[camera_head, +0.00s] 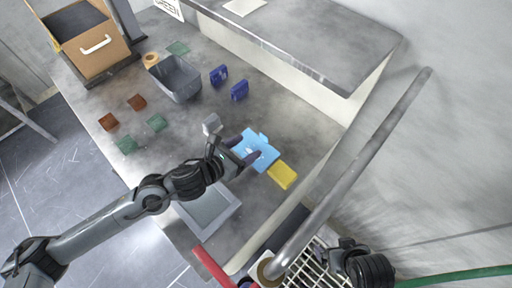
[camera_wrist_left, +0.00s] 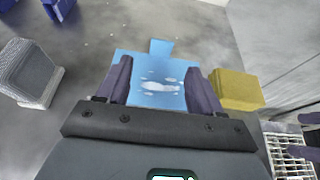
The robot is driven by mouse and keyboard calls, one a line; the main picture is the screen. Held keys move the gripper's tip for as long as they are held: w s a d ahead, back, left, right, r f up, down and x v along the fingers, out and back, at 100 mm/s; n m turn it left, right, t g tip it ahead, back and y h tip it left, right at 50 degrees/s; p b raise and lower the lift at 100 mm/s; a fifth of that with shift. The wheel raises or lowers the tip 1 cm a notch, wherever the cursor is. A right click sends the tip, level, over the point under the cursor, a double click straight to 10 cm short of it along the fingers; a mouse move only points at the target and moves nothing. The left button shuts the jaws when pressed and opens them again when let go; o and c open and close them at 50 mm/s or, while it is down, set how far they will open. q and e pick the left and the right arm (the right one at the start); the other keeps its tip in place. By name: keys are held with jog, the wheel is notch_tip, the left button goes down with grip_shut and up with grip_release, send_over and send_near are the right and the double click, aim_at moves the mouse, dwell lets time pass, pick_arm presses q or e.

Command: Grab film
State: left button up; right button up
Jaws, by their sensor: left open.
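A light blue sheet with a small tab, which looks like the film (camera_head: 263,156), lies on the grey bench. In the left wrist view the film (camera_wrist_left: 160,60) has white cloud-like marks and lies beneath and between my fingers. My left gripper (camera_head: 245,151) is open above it. Its two dark purple fingers (camera_wrist_left: 158,78) are apart with nothing held; I cannot tell whether they touch the sheet. My right gripper (camera_wrist_left: 306,136) shows at the right edge of the left wrist view, its fingers apart and empty, near a metal grid.
A yellow block (camera_head: 282,175) lies close beside the film. A grey shallow tray (camera_head: 226,212), a grey bin (camera_head: 178,80), blue boxes (camera_head: 239,91) and several green and brown squares (camera_head: 157,123) are on the bench. A raised shelf (camera_head: 310,45) and metal rail (camera_head: 350,165) stand to the right.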

aim_at(263, 137)
pick_arm(q)
jog(key=shift+b+x, duration=0.35)
jog(key=shift+x, duration=3.3)
jog(key=shift+d+r, duration=0.1)
jog(key=shift+r, duration=0.05)
jog(key=c, duration=1.1)
jog(key=shift+r, duration=0.1)
